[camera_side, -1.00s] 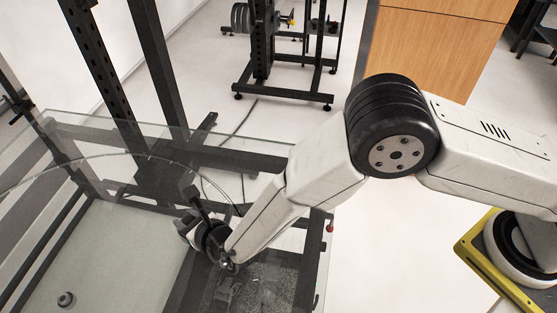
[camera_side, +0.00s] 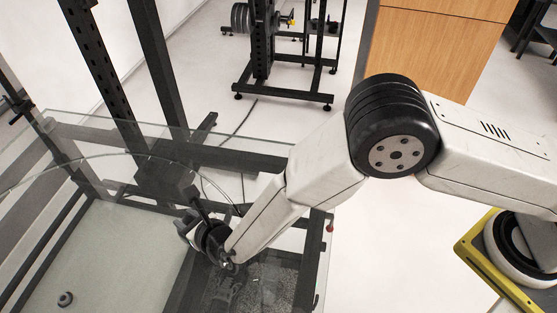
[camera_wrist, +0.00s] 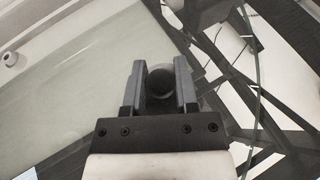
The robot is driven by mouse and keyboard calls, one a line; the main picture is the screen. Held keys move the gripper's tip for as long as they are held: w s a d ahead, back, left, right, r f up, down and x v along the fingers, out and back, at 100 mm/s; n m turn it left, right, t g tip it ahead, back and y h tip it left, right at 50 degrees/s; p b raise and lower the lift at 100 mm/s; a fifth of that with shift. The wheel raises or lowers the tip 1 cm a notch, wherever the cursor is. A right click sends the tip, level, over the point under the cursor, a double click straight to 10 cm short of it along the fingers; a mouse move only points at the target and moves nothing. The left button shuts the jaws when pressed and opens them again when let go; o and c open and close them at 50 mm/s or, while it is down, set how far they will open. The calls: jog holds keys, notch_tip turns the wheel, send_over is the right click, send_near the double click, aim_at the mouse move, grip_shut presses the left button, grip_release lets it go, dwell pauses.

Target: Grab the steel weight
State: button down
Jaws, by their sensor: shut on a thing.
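My gripper (camera_wrist: 160,63) points away from the camera in the wrist view, with one grey finger on each side of a dark round steel weight (camera_wrist: 160,84). It is shut on this weight, and only the weight's round end shows between the fingers. In the side view my gripper (camera_side: 187,228) is low over the glass-topped frame, near the pale panel's right edge. The weight cannot be made out there, hidden by my wrist and the dark parts around it.
A small round metal piece (camera_side: 65,299) lies on the pale panel (camera_side: 110,250); it also shows in the wrist view (camera_wrist: 10,59). A clear glass sheet (camera_side: 75,127) and dark frame bars (camera_side: 240,157) surround my gripper. A weight rack (camera_side: 262,60) stands behind.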

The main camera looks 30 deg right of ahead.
jog(key=shift+r, duration=0.1)
dwell(0.3)
jog(key=shift+r, duration=0.25)
jog(key=shift+r, duration=0.9)
jog(key=s+d+r, duration=0.8)
jog(key=s+r, duration=0.2)
jog(key=s, duration=0.1)
jog(key=shift+d+r, duration=0.25)
jog(key=shift+r, duration=0.1)
